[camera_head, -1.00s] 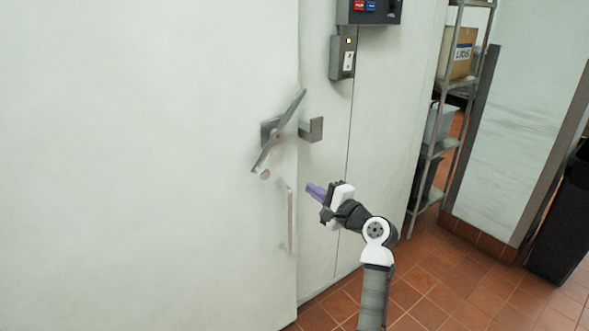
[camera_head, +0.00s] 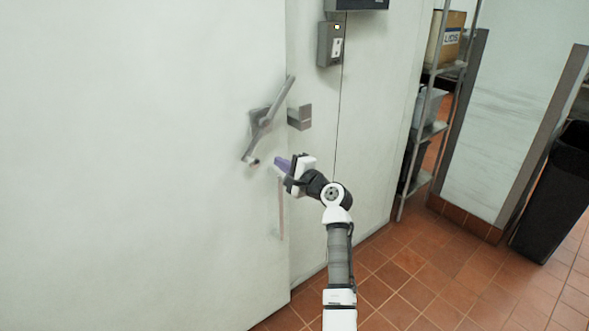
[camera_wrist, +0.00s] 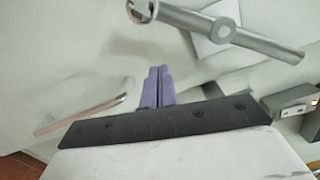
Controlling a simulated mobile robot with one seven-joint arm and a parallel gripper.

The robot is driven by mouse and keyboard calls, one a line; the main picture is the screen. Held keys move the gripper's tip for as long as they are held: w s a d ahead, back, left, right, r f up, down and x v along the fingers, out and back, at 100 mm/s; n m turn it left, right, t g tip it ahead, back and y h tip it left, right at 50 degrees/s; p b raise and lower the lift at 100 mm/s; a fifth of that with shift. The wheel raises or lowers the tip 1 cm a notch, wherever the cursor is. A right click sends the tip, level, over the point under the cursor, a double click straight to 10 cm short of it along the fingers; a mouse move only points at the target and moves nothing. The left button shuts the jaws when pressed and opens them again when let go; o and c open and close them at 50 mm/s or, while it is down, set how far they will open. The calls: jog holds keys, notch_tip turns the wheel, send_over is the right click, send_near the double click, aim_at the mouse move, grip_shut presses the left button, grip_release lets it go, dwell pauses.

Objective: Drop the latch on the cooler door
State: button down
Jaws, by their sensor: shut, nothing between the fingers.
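The cooler door (camera_head: 130,150) is a large white panel filling the left of the head view. Its latch is a grey metal bar (camera_head: 270,117) on a pivot plate, tilted with its upper end to the right. The bar also shows at the top of the wrist view (camera_wrist: 235,30). A metal catch (camera_head: 299,117) stands on the frame to the right, apart from the bar. A vertical pull handle (camera_head: 281,208) is below; it shows pinkish in the wrist view (camera_wrist: 82,115). My gripper (camera_head: 278,164) is shut and empty, its purple fingers below and right of the bar's lower end.
A grey control box (camera_head: 329,45) is on the wall above the catch. A metal shelf rack (camera_head: 428,130) with a cardboard box (camera_head: 446,38) stands to the right. A black bin (camera_head: 553,195) is at far right. The tiled floor (camera_head: 410,265) between is clear.

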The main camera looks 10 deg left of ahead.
jog(key=s+a, duration=0.1)
jog(key=s+a+p, duration=0.1)
jog(key=a, duration=0.1)
jog(key=shift+s+r, duration=0.3)
jog(key=shift+r, duration=0.1)
jog(key=shift+p, duration=0.4)
